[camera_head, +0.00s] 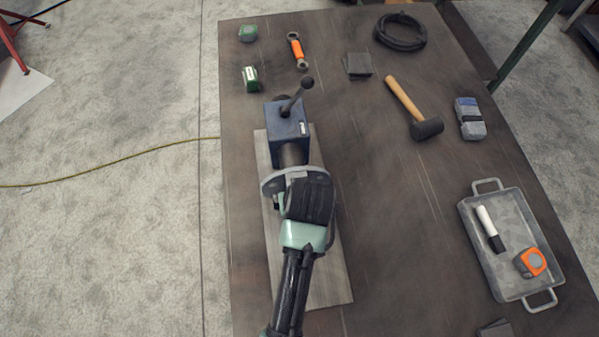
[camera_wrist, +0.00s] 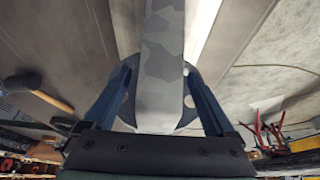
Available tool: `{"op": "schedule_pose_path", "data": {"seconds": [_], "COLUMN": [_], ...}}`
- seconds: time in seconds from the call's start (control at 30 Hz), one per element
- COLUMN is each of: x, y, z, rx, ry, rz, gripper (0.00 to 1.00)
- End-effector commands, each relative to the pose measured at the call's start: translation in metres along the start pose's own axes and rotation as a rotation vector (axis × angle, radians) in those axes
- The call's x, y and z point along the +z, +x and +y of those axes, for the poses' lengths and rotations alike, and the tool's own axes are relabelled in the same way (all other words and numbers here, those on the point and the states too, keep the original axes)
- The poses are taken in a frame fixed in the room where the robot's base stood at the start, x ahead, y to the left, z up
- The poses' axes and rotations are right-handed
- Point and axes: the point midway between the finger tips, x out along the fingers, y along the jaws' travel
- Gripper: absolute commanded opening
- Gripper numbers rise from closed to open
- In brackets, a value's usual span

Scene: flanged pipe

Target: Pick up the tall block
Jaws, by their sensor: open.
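A long grey block with a camouflage pattern (camera_wrist: 163,55) runs down the middle of the wrist view; I take it as the tall block. My gripper (camera_wrist: 158,78) is open, with one blue finger on each side of it. I cannot tell whether either finger touches it. A grey flange disc with holes (camera_wrist: 188,101) shows behind the fingers. In the head view my gripper (camera_head: 305,195) is over the flange (camera_head: 270,183) and hides the block.
A blue vise-like fixture with a lever (camera_head: 288,122) adjoins the flanged pipe on a plank (camera_head: 325,270). A mallet (camera_head: 425,128), a cable coil (camera_head: 400,32) and a tray (camera_head: 487,265) with a marker and tape measure lie to the right.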

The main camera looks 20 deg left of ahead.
Motion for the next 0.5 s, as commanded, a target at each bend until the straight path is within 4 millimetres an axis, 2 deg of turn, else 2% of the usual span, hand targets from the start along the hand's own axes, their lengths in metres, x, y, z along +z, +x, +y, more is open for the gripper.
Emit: {"op": "schedule_pose_path", "data": {"seconds": [0.23, 0.5], "x": [0.004, 0.004], "y": [0.029, 0.034], "z": [0.0, 0.0], "rx": [-0.001, 0.0], "ry": [0.0, 0.0], "rz": [-0.002, 0.0], "gripper": [0.9, 0.9]}}
